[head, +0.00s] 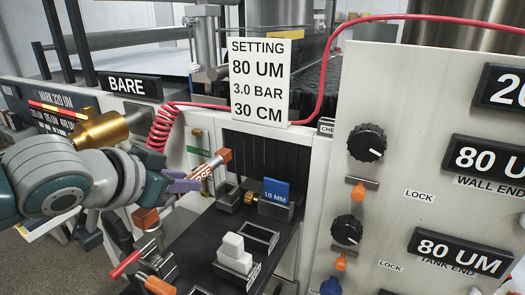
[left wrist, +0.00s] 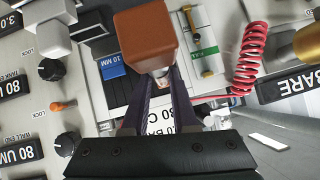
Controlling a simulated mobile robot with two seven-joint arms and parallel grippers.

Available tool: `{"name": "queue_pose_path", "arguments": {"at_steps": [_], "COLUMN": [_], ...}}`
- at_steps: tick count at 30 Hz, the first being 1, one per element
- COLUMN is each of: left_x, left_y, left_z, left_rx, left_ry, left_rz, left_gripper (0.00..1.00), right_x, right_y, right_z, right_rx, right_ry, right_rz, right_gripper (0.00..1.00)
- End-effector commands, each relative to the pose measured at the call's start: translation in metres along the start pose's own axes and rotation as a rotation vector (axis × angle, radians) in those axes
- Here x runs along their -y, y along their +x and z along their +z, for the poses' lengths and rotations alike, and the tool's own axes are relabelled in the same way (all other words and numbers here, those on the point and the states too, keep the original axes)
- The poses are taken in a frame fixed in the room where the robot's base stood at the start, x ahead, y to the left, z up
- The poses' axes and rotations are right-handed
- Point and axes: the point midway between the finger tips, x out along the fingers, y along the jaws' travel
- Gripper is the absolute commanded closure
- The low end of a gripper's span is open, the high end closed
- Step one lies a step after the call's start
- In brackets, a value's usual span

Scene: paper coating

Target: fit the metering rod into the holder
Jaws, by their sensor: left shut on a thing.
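My left gripper (head: 186,186) reaches in from the left in the head view. Its dark purple fingers (left wrist: 158,95) are shut on a slim rod with an orange-brown end block (left wrist: 148,38), seen close up in the left wrist view. In the head view an orange end (head: 222,158) and a pale label show just past the fingertips. The held piece is raised and tilted above the dark tray. Which fitting is the rod's holder I cannot tell. My right gripper is not in view.
A dark tray (head: 205,235) below carries small dark bins, a white block (head: 234,252) and a blue 10 MM block (head: 275,191). A knob panel (head: 400,120) stands at right. A coiled red hose (head: 163,127) hangs behind my gripper, near a brass cylinder (head: 100,130).

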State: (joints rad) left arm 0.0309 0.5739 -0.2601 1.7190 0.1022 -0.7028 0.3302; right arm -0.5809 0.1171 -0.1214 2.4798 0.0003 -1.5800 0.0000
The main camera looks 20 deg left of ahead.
Motion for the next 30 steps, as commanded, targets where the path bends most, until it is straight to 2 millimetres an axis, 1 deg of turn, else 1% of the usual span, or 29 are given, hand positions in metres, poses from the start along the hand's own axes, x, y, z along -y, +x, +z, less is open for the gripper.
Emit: {"name": "queue_pose_path", "arguments": {"at_steps": [6,11,12,24,30], "left_x": [0.0,0.0,-0.001,-0.009,-0.011], "left_y": [-0.001,-0.003,0.001,0.024,0.031], "left_z": [-0.002,-0.002,0.003,0.035,0.045], "left_rx": [-0.003,-0.006,-0.007,-0.007,-0.007], "left_ry": [0.0,0.007,0.007,0.008,0.008], "left_rz": [-0.001,-0.003,-0.003,-0.004,-0.004], "left_gripper": [1.0,1.0,1.0,1.0,1.0], "right_x": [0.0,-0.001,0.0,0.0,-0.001], "right_y": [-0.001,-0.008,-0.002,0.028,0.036], "right_z": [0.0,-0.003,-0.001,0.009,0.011], "right_rx": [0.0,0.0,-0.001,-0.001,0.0], "right_ry": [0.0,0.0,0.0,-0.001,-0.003], "right_rz": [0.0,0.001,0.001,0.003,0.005], "right_gripper": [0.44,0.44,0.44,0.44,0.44]}}
